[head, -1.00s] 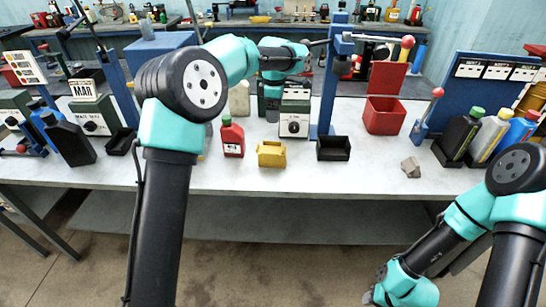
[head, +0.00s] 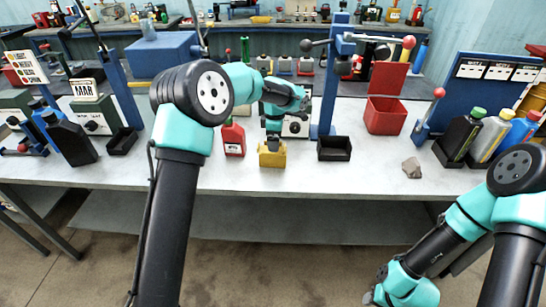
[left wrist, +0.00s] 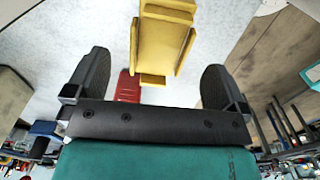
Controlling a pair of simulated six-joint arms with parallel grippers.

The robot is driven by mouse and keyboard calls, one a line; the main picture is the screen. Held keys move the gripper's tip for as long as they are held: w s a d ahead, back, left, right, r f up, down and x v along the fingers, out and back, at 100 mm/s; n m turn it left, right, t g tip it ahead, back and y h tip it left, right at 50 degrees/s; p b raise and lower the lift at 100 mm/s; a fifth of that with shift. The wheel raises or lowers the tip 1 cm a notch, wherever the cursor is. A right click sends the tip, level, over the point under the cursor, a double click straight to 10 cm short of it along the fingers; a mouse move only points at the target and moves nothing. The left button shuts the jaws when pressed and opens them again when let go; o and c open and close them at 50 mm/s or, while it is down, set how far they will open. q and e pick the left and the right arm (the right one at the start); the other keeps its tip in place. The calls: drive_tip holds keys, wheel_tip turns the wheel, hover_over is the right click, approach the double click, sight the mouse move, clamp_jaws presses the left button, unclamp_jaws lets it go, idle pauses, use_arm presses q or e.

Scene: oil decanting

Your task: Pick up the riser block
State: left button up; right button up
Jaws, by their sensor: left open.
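A yellow block-like piece (head: 271,159) stands on the white bench near its front edge; I cannot tell for certain whether it is the riser block. In the left wrist view the yellow piece (left wrist: 164,40) lies ahead, between the lines of the two fingers and apart from both. My left gripper (head: 271,143) is above it, pointing down, open and empty; its spread fingers also show in the left wrist view (left wrist: 157,72). My right gripper (head: 378,290) hangs low in front of the bench, and its jaws are unclear.
A red bottle (head: 233,138) stands close to the left of the yellow piece. A black tray (head: 334,154) is on its right, with a blue press post behind. A small grey lump (head: 411,167) lies farther right. The bench between tray and lump is clear.

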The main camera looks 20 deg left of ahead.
use_arm(q)
drive_tip(key=shift+s+a+f, duration=0.1)
drive_tip(key=shift+a+f, duration=0.05)
drive_tip(key=shift+f, duration=1.15)
drive_tip(key=shift+a+f, duration=0.15)
drive_tip(key=shift+f, duration=1.15)
drive_tip(key=c, duration=1.1)
drive_tip(key=shift+r, duration=0.1)
drive_tip(key=shift+c, duration=0.2)
drive_tip(key=shift+r, duration=1.3)
drive_tip(key=s+d+r, duration=0.1)
drive_tip(key=s+d, duration=0.1)
drive_tip(key=s, duration=0.5)
drive_tip(key=s+d+r, duration=0.1)
drive_tip(key=s+d, duration=0.1)
drive_tip(key=s, duration=0.6)
drive_tip(key=shift+s+d+r, duration=0.15)
drive_tip(key=shift+s, duration=0.05)
